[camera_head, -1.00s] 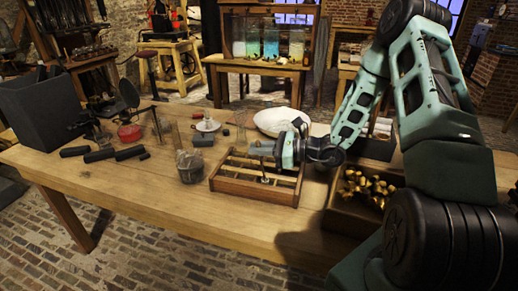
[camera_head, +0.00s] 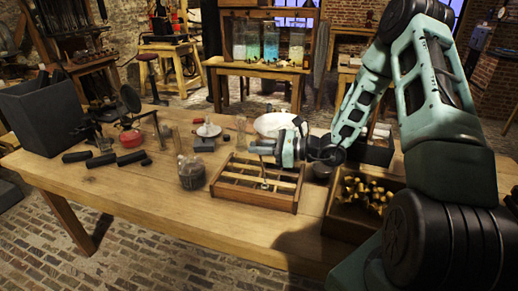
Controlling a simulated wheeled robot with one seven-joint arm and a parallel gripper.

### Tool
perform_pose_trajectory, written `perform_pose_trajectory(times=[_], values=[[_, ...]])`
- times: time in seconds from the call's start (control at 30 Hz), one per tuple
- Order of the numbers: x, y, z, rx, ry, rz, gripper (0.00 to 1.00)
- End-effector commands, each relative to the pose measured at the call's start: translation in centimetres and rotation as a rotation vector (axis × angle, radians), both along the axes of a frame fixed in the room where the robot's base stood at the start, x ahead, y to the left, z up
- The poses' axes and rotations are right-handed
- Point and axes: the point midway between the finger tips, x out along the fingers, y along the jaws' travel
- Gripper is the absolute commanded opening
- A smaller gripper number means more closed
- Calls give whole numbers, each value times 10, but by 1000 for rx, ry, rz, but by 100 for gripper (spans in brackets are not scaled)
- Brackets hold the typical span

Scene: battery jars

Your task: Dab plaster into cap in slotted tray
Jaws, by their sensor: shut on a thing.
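The slotted wooden tray (camera_head: 236,193) sits near the middle of the table, with several bars across it. My gripper (camera_head: 253,148) is over the tray's back part, reaching in from the right. It is shut on a thin upright tool (camera_head: 264,173), whose lower end is down among the slots. The tool's tip and any cap under it are too small to tell apart, and I cannot tell whether they touch. A white bowl (camera_head: 272,123), perhaps of plaster, stands behind the tray, partly hidden by my gripper.
A glass jar with dark content (camera_head: 191,173) stands just left of the tray. A wooden box of brass pieces (camera_head: 345,217) is at right. A grey cup (camera_head: 322,168) is beside my wrist. Black rods (camera_head: 102,159) lie at left. The front left of the table is clear.

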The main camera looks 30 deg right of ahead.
Motion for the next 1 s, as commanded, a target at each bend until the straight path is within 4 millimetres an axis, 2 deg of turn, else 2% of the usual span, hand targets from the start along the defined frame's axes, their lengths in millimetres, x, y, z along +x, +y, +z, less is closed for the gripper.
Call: perform_pose_trajectory(times=[0.7,1.0], values=[[0,0,43,-1,-1,0,0],[0,0,44,0,0,0,0]])
